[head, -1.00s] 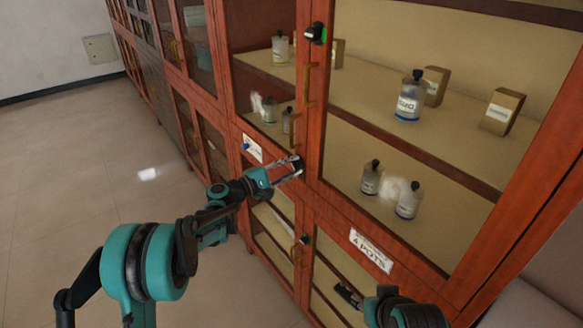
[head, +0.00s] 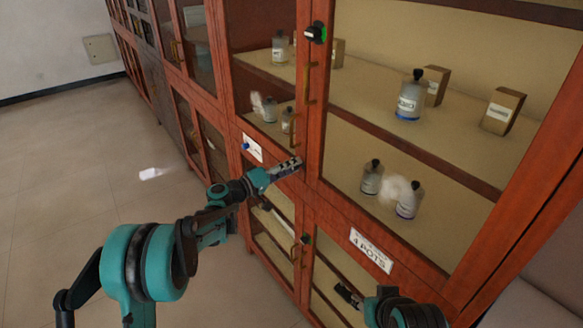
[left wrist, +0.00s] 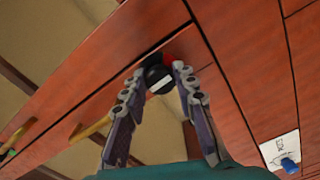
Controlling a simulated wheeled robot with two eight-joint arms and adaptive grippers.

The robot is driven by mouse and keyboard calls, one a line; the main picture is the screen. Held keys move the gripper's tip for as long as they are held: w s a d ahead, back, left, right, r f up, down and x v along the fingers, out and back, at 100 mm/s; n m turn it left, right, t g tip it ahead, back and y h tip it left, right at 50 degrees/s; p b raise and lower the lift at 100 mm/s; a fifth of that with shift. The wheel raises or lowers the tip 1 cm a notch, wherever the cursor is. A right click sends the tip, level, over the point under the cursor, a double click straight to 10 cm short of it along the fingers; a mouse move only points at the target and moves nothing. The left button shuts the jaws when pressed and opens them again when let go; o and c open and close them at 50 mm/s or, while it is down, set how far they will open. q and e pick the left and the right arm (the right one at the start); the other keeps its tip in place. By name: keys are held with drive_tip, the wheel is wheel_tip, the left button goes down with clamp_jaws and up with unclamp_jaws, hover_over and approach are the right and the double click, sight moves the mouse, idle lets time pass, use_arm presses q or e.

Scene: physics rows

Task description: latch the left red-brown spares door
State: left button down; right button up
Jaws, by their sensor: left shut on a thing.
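The left gripper (head: 291,166) is at the front of the red-brown cabinet, at the rail between the upper and lower doors. In the left wrist view its two fingers (left wrist: 158,71) are closed on a round black latch knob (left wrist: 158,80) with a white bar and a little red beside it. The knob is hidden behind the fingers in the head view. The left glass doors are beside it, the upper-left one (head: 236,60) looking flush with the front. My right gripper (head: 349,295) is low in front of the lower right door, its opening unclear.
Black latch knobs with green marks show at the top (head: 316,32) and on the lower doors (head: 306,239). Brass handles (head: 307,82) stand out from the doors. A "POTS" sign (head: 371,250) is on the right. Bottles and boxes stand behind glass.

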use_arm(q)
drive_tip(key=shift+m, duration=0.5)
drive_tip(key=c, duration=1.2)
unclamp_jaws()
drive_tip(key=v, duration=1.2)
